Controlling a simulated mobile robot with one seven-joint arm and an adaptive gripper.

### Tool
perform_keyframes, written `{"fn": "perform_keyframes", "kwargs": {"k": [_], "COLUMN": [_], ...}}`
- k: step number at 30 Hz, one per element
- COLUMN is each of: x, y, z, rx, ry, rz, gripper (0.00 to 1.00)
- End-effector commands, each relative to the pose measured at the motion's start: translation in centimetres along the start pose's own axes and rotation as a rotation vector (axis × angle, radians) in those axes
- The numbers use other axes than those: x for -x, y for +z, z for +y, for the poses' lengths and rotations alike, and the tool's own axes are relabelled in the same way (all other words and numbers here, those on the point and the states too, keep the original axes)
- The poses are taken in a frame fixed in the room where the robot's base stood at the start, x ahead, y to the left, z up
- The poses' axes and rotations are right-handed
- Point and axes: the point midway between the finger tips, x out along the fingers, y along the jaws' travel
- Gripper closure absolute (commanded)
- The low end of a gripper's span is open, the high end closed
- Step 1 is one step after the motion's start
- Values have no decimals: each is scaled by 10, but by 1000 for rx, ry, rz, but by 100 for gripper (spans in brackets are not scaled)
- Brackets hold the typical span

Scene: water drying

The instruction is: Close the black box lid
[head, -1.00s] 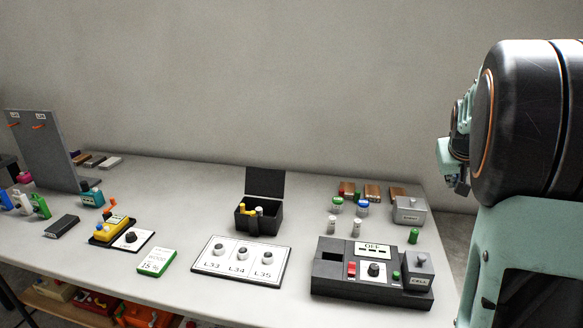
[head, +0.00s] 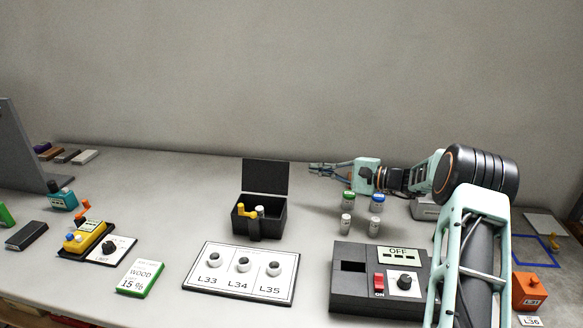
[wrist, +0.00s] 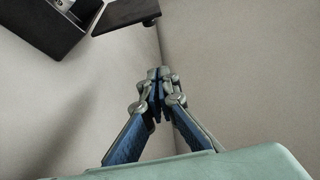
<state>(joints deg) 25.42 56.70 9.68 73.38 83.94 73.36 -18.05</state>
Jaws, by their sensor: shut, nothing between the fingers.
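The black box (head: 262,222) stands on the table with its lid (head: 265,177) raised upright at the back. A yellow item (head: 247,211) and a pale-topped item show inside it. My gripper (head: 312,169) is just right of the raised lid, at about lid height, pointing left, with a small gap between them in the head view. It is shut and empty. In the wrist view the fingers (wrist: 158,75) meet at the tips, and the box (wrist: 45,28) and lid (wrist: 127,13) show at the upper left, apart from the fingers.
A white panel with knobs (head: 241,287) lies in front of the box. Small capped bottles (head: 347,222) stand to its right, below my arm. A black device with a display (head: 349,297) is at the front right. The wall is behind the table.

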Motion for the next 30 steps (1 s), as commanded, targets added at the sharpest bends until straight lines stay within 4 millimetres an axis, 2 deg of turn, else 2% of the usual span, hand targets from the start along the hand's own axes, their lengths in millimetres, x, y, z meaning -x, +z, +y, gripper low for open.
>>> {"fn": "perform_keyframes", "kwargs": {"k": [5,15,24,30], "x": [-25,-100,-88,-85], "y": [1,2,28,37], "z": [0,2,0,0], "rx": [-2,1,0,-1], "ry": [-3,1,0,0], "rz": [-6,-5,-1,-1], "gripper": [100,100,100,100]}}
